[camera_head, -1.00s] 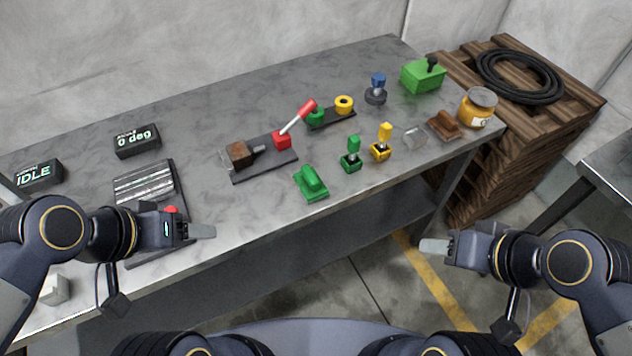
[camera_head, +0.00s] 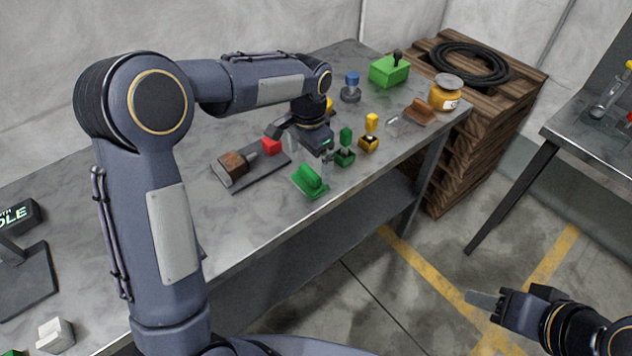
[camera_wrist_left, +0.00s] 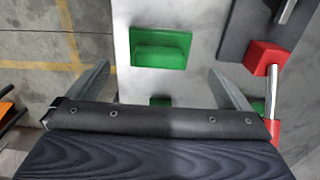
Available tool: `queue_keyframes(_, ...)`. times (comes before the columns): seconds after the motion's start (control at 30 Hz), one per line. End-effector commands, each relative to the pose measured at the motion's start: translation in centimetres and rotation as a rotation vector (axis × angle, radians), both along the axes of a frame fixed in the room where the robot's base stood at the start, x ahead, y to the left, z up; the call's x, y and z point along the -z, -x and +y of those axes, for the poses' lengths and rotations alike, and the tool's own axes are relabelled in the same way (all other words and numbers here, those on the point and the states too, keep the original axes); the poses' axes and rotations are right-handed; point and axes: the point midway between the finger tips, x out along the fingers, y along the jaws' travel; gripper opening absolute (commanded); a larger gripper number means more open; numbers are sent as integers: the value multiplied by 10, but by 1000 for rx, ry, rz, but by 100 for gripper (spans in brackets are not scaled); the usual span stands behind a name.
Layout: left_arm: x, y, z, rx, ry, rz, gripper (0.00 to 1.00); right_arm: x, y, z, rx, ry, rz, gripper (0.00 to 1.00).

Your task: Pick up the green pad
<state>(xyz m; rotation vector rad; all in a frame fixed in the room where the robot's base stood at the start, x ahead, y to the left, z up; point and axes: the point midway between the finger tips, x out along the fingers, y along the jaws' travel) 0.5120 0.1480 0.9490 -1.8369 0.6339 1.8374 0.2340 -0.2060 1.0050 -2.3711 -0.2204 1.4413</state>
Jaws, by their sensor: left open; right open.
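The green pad (camera_head: 311,182), a flat green plate with a raised grip, lies near the front edge of the grey bench. In the left wrist view the green pad (camera_wrist_left: 160,48) shows at the top middle, between and beyond the spread fingers. My left gripper (camera_head: 312,156) is open and empty, pointing down above the bench just behind the pad and apart from it. It also shows in the left wrist view (camera_wrist_left: 159,72). My right gripper (camera_head: 487,302) is open and empty over the floor at the lower right.
A brown block on a dark plate (camera_head: 233,165) and a red block (camera_head: 271,146) sit left of my gripper. A green-handled piece (camera_head: 345,150) and a yellow-handled piece (camera_head: 369,138) stand to its right. Farther right are a green box (camera_head: 388,72) and a jar (camera_head: 444,95).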

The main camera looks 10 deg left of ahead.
Motion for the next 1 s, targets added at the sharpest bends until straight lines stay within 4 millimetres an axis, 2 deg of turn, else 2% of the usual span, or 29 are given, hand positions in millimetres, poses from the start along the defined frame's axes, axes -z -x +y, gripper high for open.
queue_keyframes(0.4,56,1,-1,-3,0,4,100,-6,0,0,0,0,0,45)
queue_keyframes(0.53,65,1,-1,-3,0,1,100,-7,0,0,0,0,0,45)
queue_keyframes(0.73,65,1,-1,-3,1,1,100,-7,0,0,0,0,0,45)
queue_keyframes(1.0,65,1,-1,-3,1,0,66,-7,0,0,0,0,0,45)
